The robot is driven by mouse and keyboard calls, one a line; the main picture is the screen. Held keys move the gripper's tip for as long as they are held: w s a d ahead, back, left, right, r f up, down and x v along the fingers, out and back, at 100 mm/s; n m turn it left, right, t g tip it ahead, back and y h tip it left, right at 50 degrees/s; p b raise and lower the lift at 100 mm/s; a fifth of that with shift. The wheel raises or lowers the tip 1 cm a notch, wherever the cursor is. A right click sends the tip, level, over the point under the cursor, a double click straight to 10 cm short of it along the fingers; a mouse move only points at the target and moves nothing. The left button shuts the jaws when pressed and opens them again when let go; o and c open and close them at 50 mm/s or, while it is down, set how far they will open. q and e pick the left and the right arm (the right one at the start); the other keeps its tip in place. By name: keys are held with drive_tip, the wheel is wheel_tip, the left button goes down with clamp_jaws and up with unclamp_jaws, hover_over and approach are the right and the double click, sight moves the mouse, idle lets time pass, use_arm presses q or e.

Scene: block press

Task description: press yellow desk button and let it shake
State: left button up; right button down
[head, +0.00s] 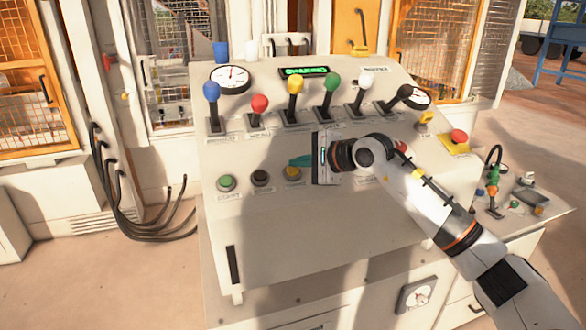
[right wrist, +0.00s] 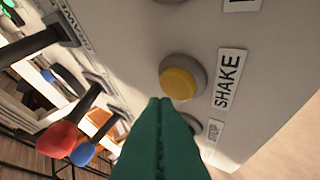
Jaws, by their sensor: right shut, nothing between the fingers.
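The yellow button (head: 292,172) sits in a grey ring on the sloped front of the control desk (head: 300,240). It also shows in the right wrist view (right wrist: 178,84), beside a label reading SHAKE (right wrist: 228,80). My right gripper (head: 300,161) comes in from the right, its green fingers shut and empty, just above the yellow button in the head view. In the right wrist view the fingertips (right wrist: 160,101) overlap the button's lower left edge. I cannot tell whether they touch it. My left gripper is not in view.
A green button (head: 227,183) and a black button (head: 261,177) lie left of the yellow one. Several levers with coloured knobs, including a red one (head: 260,103), stand above. A red emergency button (head: 459,137) is at the desk's right.

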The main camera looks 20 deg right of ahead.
drive_tip(key=shift+r, duration=0.15)
drive_tip(key=r, duration=0.1)
drive_tip(key=s+r+p, duration=0.1)
drive_tip(key=r, duration=0.1)
drive_tip(key=s+r, duration=0.1)
drive_tip(key=shift+r+p, duration=0.2)
drive_tip(key=shift+p, duration=0.1)
idle(0.3)
